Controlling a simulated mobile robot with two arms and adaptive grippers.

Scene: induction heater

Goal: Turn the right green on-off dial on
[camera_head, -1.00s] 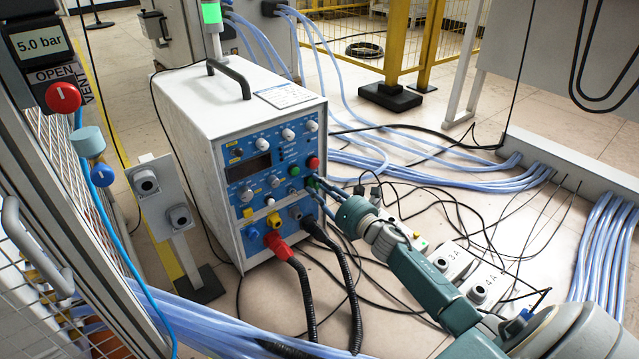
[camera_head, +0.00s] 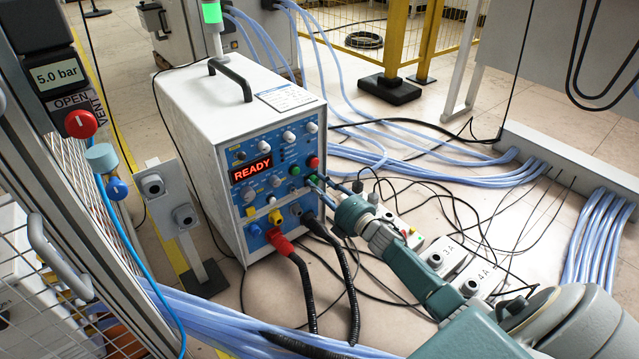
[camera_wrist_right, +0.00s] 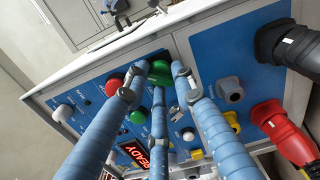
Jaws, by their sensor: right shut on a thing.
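The induction heater (camera_head: 210,130) is a white box with a blue front panel. Its display (camera_head: 250,169) is lit with red "READY" text, also legible in the wrist view (camera_wrist_right: 154,157). Two green dials sit on the panel. The left one (camera_head: 295,170) is free and shows in the wrist view (camera_wrist_right: 138,116). The right green dial (camera_wrist_right: 160,70) is between the blue fingers of my right gripper (camera_wrist_right: 160,80), which is shut on it; in the head view the gripper (camera_head: 322,188) partly covers it. My left gripper is not in view.
A red knob (camera_head: 313,162) sits just above the green dials. Red (camera_head: 283,246) and black cable plugs come out of the lower panel. Blue hoses (camera_head: 430,170) and thin black cables cover the floor at right. A pressure panel (camera_head: 50,70) stands at left.

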